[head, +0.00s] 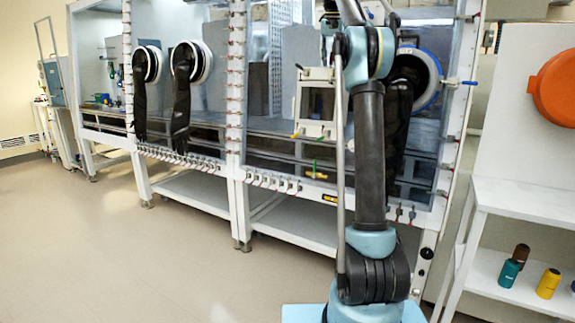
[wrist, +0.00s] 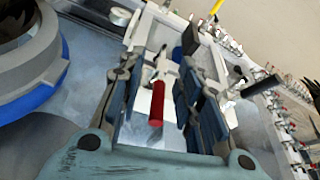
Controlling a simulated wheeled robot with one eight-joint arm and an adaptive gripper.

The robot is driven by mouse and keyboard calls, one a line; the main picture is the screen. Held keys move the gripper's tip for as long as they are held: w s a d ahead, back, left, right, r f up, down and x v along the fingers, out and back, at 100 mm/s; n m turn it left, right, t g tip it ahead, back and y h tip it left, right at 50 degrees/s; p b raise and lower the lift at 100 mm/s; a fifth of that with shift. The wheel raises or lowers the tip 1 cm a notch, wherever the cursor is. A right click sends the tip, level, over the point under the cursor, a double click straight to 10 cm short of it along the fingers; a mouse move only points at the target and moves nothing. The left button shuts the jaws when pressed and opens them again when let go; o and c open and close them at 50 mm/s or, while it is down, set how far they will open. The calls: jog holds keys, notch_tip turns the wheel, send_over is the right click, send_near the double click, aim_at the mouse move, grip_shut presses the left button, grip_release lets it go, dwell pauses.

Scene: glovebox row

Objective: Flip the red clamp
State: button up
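The red clamp shows in the wrist view as a red cylindrical handle (wrist: 157,103) on a pale metal bracket, pointing towards the bottom of the picture. My gripper (wrist: 160,78) has its two dark blue fingers spread, one on each side of the red handle. A gap shows between the handle and each finger, so I see no grip on it. How deep the handle sits between the fingers is hard to judge. In the head view my arm rises past the top edge, and I cannot make out the gripper or the red clamp there.
A glove port with a blue ring (wrist: 40,98) is at left. In the head view, a white shelf (head: 525,200) stands right; open floor (head: 120,250) lies left.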

jog(key=s+f+n, duration=0.1)
jog(key=s+f, duration=0.9)
jog(key=s, duration=0.4)
jog(key=s+f+n, duration=0.1)
jog(key=s+f, duration=0.9)
jog(key=s, duration=0.3)
jog(key=s+f, duration=1.2)
jog(key=f, duration=0.4)
jog(key=s+f+n, duration=0.1)
jog(key=s+f, duration=1.1)
jog(key=f, duration=0.4)
jog(key=shift+s+a+f+n, duration=0.15)
jog(key=shift+s+f+n, duration=0.1)
jog(key=shift+n, duration=0.05)
jog(key=shift+w+f, duration=0.2)
jog(key=shift+w, duration=0.25)
